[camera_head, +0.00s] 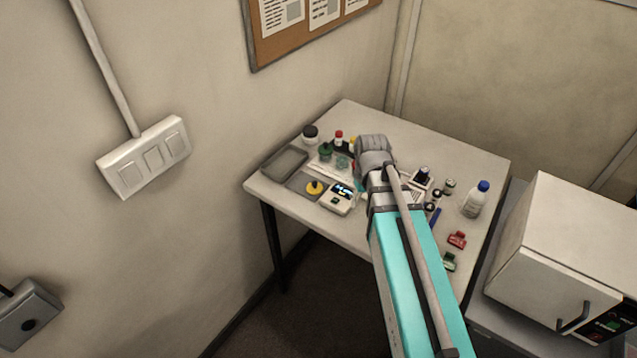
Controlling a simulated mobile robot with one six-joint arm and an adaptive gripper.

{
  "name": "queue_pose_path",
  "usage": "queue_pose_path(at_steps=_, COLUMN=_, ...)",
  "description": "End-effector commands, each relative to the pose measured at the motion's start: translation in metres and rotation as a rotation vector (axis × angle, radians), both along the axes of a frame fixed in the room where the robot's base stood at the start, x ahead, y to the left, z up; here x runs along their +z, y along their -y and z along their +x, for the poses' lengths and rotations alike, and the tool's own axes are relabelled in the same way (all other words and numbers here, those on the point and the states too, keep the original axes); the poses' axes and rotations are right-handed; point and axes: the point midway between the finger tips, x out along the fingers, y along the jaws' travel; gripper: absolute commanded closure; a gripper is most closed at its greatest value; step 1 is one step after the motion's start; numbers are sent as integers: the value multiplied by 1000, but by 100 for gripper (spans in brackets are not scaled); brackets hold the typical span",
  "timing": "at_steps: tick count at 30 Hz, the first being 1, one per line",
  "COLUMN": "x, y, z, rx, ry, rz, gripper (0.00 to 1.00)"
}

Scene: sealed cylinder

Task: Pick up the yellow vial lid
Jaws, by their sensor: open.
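A round yellow piece (314,187) with a small raised top lies on a grey mat, left of a white device with a lit display (338,198). A second small yellow cap (352,143) shows at the back of the table, beside a red-capped vial (339,137) and partly behind my arm. I cannot tell for certain which of the two is the vial lid. My arm, turquoise and grey, reaches over the table from the lower right. Its grey end joint is right of both yellow things. My gripper's fingers are hidden behind the arm.
A dark grey tray (284,162), a dark-lidded jar (310,133) and a green item (326,151) stand at the left. A blue-capped bottle (475,199), red (457,240) and green (449,262) items are at the right. A white oven-like box (560,250) stands beside the table.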

Motion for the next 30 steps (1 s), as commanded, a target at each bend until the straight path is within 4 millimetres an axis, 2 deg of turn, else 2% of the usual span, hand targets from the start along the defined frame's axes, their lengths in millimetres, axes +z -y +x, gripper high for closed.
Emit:
queue_pose_path(at_steps=1, x=6, y=-12, z=29, rx=66, ry=0, rz=0, gripper=30)
queue_pose_path(at_steps=6, x=16, y=-56, z=94, rx=320, ry=0, rz=0, gripper=30)
queue_pose_path(at_steps=9, x=22, y=-84, z=126, rx=463, ry=1, rz=0, gripper=30)
queue_pose_path(at_steps=12, x=26, y=-107, z=151, rx=579, ry=1, rz=0, gripper=30)
queue_pose_path(at_steps=15, x=28, y=-123, z=165, rx=660, ry=0, rz=1, gripper=30)
queue_pose_path(at_steps=18, x=29, y=-131, z=172, rx=702, ry=0, rz=1, gripper=30)
queue_pose_path(at_steps=30, x=28, y=-133, z=171, rx=713, ry=0, rz=1, gripper=30)
